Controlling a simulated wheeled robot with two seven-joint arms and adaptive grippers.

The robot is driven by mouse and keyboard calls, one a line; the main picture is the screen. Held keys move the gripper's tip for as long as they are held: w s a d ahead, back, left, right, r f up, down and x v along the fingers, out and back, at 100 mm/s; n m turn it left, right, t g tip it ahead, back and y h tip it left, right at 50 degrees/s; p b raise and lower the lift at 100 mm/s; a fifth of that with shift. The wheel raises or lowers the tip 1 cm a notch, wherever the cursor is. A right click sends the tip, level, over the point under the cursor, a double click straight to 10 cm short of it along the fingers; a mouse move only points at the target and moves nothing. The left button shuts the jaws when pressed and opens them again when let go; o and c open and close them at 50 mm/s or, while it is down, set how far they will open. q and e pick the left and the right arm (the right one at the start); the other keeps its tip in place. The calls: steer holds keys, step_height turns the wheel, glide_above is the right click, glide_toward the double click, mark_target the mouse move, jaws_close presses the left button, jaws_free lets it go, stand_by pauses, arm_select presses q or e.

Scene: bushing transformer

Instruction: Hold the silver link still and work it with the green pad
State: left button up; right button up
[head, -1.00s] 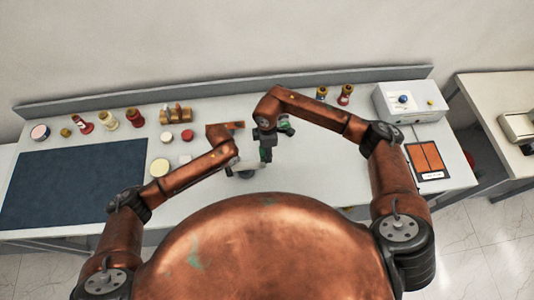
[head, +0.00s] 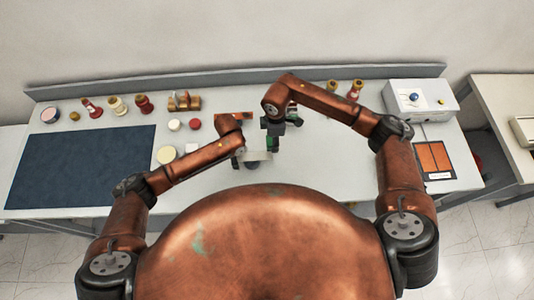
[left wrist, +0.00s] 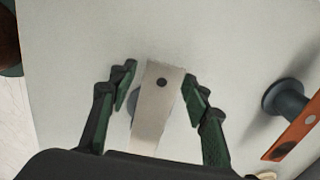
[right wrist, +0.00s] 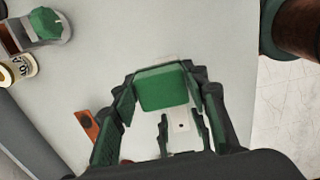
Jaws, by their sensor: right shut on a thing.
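The silver link (left wrist: 155,105) is a flat pale bar with a dark hole near one end. In the left wrist view it lies between the fingers of my left gripper (left wrist: 160,95), which is open, with a gap on the left and a narrower one on the right. The link also shows in the head view (head: 259,156) and below the pad in the right wrist view (right wrist: 182,130). My right gripper (right wrist: 160,92) is shut on the green pad (right wrist: 162,87), a rounded rectangular block, held close to the link. The pad is hard to pick out in the head view.
An orange bar on a dark round stand (left wrist: 285,100) stands close to the link. A green-topped block (right wrist: 47,25) and a labelled jar (right wrist: 18,68) are farther off. A dark blue mat (head: 80,165) covers the table's left; a white box (head: 420,98) stands at the right.

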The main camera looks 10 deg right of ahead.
arm_select(q)
step_height(320, 180, up, 12)
stand_by(0.7)
